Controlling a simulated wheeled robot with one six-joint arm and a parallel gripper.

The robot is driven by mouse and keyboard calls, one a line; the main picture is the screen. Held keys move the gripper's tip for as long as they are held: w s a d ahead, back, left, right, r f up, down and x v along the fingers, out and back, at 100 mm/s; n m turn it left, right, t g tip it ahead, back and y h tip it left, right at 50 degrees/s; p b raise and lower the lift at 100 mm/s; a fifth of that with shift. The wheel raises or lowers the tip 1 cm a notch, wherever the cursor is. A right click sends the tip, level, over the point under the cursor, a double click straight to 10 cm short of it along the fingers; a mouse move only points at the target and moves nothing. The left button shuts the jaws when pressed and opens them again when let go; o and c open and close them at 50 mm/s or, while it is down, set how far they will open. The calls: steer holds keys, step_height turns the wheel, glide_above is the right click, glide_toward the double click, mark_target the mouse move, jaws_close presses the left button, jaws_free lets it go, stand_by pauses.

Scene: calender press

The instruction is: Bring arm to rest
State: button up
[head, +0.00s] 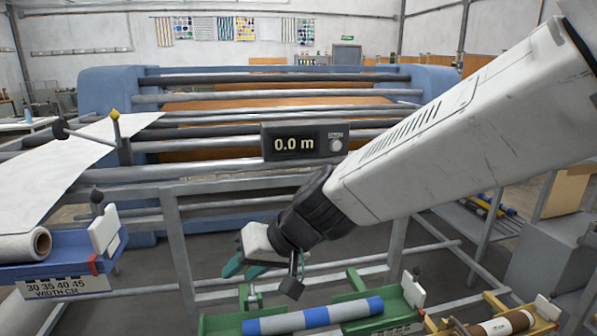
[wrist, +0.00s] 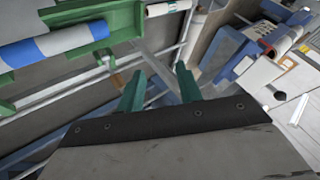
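My arm reaches in from the upper right of the head view. My gripper (head: 240,268) hangs at its end, low in the middle, in front of the press frame and just above the green roll holder. In the wrist view my gripper (wrist: 158,82) shows two green fingers spread apart with nothing between them. Floor and grey rails show beyond the fingers.
The green holder (head: 235,325) carries a blue-and-white roll (head: 312,316). A blue holder (head: 75,247) with a white roll (head: 22,245) stands left. The blue press (head: 110,90) and its meter (head: 304,142) reading 0.0 m are behind. A yellow holder (head: 440,326) is at right.

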steer(key=s+d+r+m+h, duration=0.1)
steer(key=s+d, duration=0.5)
steer(key=d, duration=0.6)
steer(key=s+d+r+m+g+h, duration=0.1)
steer(key=s+d+h, duration=0.3)
steer(key=d, duration=0.8)
steer(key=s+d+r+m+h, duration=0.1)
steer(key=s+d+m+h, duration=0.2)
steer(key=s+d, duration=0.4)
steer(key=d, duration=0.5)
steer(key=shift+s+r, duration=0.15)
steer(key=shift+s, duration=0.2)
